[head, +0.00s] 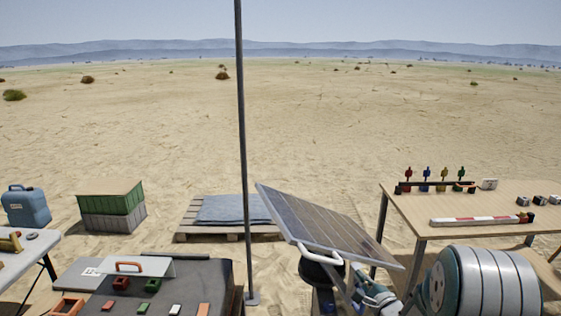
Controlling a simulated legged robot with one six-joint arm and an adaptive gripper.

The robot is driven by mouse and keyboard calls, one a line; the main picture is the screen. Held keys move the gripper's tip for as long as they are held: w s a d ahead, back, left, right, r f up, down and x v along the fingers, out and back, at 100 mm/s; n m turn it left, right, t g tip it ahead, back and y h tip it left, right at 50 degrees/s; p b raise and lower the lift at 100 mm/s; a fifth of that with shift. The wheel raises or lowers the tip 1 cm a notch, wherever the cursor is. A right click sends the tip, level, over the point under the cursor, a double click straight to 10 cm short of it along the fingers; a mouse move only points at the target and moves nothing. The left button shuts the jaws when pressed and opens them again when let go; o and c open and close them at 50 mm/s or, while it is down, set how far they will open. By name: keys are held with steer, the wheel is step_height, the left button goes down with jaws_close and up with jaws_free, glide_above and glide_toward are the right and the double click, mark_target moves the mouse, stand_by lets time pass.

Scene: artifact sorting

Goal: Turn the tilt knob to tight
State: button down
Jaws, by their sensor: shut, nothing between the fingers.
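A tilted solar panel (325,225) stands at the front, right of the middle, sloping down to the right. Below its left edge is a dark rounded part with a white curved bar (322,257), on a stand that is partly hidden by the panel. I cannot make out the tilt knob or its marking. My arm reaches in from the lower right, with a teal and white part of it just below the panel. The fingers of my gripper do not show; they are hidden or out of the frame.
A thin dark pole (241,150) stands left of the panel. A grey case (215,277) with small coloured blocks is at the front left. A wooden table (450,212) with coloured valves and a striped bar is at right. A pallet (200,237) lies behind.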

steer(key=shift+r, duration=0.15)
stand_by(0.4)
steer(key=v, duration=0.6)
steer(key=shift+a+r, duration=0.15)
steer(key=shift+r, duration=0.05)
stand_by(0.3)
steer(key=shift+w+a+f, duration=0.4)
steer(key=shift+w+a, duration=0.1)
steer(key=shift+w, duration=0.4)
steer(key=shift+w+a+f, duration=0.35)
steer(key=shift+w+a, duration=0.15)
steer(key=shift+w, duration=0.35)
steer(key=shift+w+a+f, duration=0.4)
steer(key=shift+w+a, duration=0.05)
steer(key=shift+w, duration=0.45)
steer(key=shift+w+d, duration=0.1)
steer(key=shift+d, duration=0.15)
